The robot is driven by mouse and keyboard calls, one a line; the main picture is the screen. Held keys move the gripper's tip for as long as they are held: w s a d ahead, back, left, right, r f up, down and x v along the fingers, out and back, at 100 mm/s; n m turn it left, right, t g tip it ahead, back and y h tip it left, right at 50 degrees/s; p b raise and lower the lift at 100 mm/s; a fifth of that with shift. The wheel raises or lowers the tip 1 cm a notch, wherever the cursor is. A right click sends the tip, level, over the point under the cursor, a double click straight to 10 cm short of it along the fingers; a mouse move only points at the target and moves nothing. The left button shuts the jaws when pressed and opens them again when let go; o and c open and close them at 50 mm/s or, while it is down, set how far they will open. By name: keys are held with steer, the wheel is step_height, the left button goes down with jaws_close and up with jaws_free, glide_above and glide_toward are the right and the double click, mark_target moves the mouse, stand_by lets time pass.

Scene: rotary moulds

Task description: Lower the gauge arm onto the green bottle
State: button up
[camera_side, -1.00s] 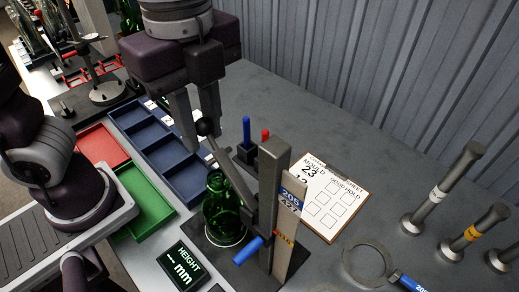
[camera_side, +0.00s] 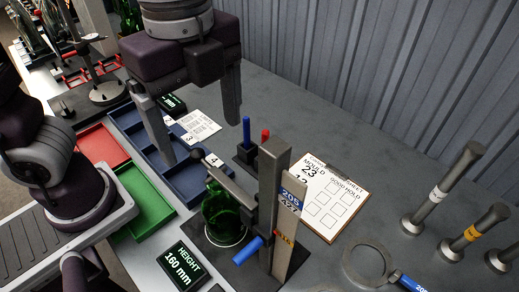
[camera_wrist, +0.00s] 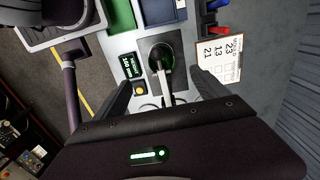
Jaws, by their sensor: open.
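The green bottle (camera_side: 219,217) stands upright on the dark base of the height gauge (camera_side: 272,190). The gauge arm (camera_side: 232,186) reaches left from the gauge's post and lies low over the bottle's top, appearing to rest on it. Its dark ball knob (camera_side: 197,156) is at the free end. The height display (camera_side: 179,267) reads 160 mm. My gripper (camera_side: 202,140) is open and empty, its fingers spread wide above and around the knob, apart from it. In the wrist view, the bottle (camera_wrist: 160,56) shows beyond my open gripper (camera_wrist: 160,97), with the arm over it.
A clipboard sheet (camera_side: 323,200) lies right of the gauge. Blue trays (camera_side: 187,182), a green tray (camera_side: 145,205) and a red tray (camera_side: 101,145) lie to the left. Blue and red pegs (camera_side: 247,133) stand behind. Several metal plug gauges (camera_side: 440,190) stand far right.

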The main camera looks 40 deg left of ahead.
mark_target(208, 165)
step_height(208, 165, up, 7)
stand_by(0.7)
steer(key=s+a+f+n+t, duration=0.3)
steer(key=a+f+n+t, duration=0.2)
steer(key=a+n, duration=0.8)
step_height(208, 165, down, 3)
steer(key=n, duration=0.5)
steer(key=shift+s+r+t, duration=0.15)
steer(key=shift+t, duration=0.15)
stand_by(2.1)
